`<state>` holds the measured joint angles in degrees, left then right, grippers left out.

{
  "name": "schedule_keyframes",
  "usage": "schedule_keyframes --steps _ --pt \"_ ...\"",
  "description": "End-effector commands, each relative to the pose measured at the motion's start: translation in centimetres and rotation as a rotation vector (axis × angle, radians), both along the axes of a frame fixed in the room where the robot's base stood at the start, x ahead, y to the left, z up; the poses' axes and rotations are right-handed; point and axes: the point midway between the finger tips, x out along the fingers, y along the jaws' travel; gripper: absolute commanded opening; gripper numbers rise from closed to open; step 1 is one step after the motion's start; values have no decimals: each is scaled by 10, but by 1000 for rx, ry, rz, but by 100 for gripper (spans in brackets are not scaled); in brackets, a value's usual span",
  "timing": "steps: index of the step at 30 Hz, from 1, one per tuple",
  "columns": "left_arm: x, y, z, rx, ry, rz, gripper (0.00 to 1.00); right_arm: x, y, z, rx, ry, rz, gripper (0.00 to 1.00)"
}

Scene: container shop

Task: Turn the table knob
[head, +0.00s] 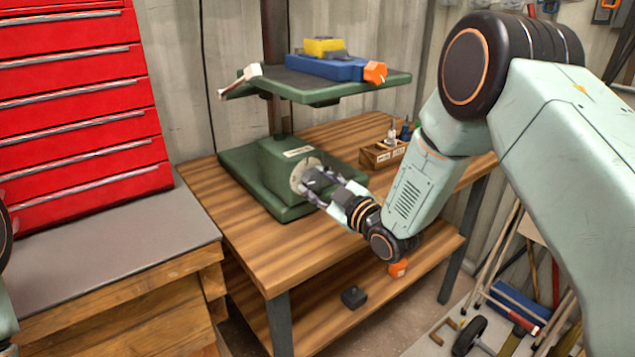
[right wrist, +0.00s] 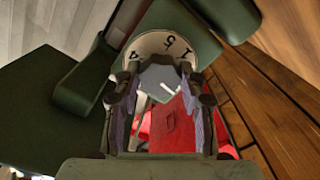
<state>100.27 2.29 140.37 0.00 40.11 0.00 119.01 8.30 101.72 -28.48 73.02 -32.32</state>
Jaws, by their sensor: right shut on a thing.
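The table knob (right wrist: 160,78) is a grey grip with a white line, in front of a round pale dial (head: 300,172) with dark numbers. The dial is on the front of the green machine base (head: 277,165) on the wooden bench. My right gripper (head: 318,184) reaches in from the right and is shut on the knob. In the right wrist view its two fingers (right wrist: 161,92) are on either side of the knob, and numbers show on the dial rim above. The fingers hide part of the dial. My left gripper is out of view.
A green machine table (head: 330,88) stands above the base, carrying a blue vise (head: 325,68). A small wooden holder (head: 383,153) is on the bench to the right. A red drawer cabinet (head: 80,100) stands at the left. The bench front (head: 260,240) is clear.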

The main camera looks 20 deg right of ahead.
Motion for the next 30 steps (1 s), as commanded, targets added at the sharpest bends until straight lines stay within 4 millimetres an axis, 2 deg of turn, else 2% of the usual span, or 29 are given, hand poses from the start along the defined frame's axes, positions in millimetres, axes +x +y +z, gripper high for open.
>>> schedule_keyframes --steps 30 --pt "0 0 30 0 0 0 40 0 1 3 873 313 1 9"
